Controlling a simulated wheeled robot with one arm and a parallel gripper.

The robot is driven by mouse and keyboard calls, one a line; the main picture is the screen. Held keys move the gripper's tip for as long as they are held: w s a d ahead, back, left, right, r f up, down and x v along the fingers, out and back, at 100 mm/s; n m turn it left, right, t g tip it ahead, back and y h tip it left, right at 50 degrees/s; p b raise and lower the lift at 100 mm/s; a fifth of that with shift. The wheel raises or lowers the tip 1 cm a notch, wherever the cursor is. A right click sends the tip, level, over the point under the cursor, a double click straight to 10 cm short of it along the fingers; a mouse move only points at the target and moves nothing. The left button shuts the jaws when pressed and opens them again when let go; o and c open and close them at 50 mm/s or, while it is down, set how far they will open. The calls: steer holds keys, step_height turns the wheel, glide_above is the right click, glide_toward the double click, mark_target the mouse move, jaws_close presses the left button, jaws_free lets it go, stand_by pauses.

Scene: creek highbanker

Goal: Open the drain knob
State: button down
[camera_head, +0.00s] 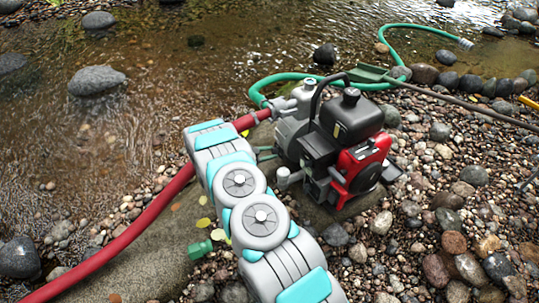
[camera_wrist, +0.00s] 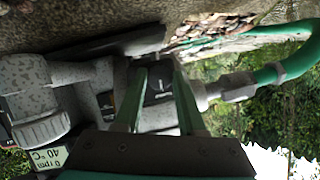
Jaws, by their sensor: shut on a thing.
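The pump (camera_head: 345,125), with a red and black engine and a grey pump body (camera_head: 290,130), stands on a flat rock by the creek. In the wrist view, the two green fingers of my gripper (camera_wrist: 159,78) reach to the grey pump body (camera_wrist: 25,85) and close around a small dark knob (camera_wrist: 158,88). This appears to be the drain knob; its turned position cannot be told. In the head view my arm hides most of the gripper and the knob.
A red hose (camera_head: 135,228) runs along the left to the pump. A green hose (camera_head: 262,84) curves behind it, also in the wrist view (camera_wrist: 268,73). Stones (camera_head: 455,243) cover the right; creek water lies behind.

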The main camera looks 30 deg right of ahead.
steer(key=b, duration=0.1)
steer(key=m+t+b, duration=0.1)
steer(key=shift+s+f+m+b, duration=0.1)
steer(key=shift+f+m+b, duration=0.2)
steer(key=shift+f, duration=0.05)
steer(key=m+t+b, duration=0.1)
steer(key=m+b, duration=0.1)
steer(key=b, duration=0.1)
steer(key=shift+h+b, duration=0.3)
steer(key=shift+b, duration=0.1)
steer(key=shift+s+r+m+t+b, duration=0.15)
steer(key=shift+m+t+b, duration=0.25)
steer(key=shift+b, duration=0.55)
steer(key=shift+r, duration=0.1)
steer(key=c, duration=0.5)
jaws_free()
steer(key=v, duration=0.7)
steer(key=shift+a, duration=0.4)
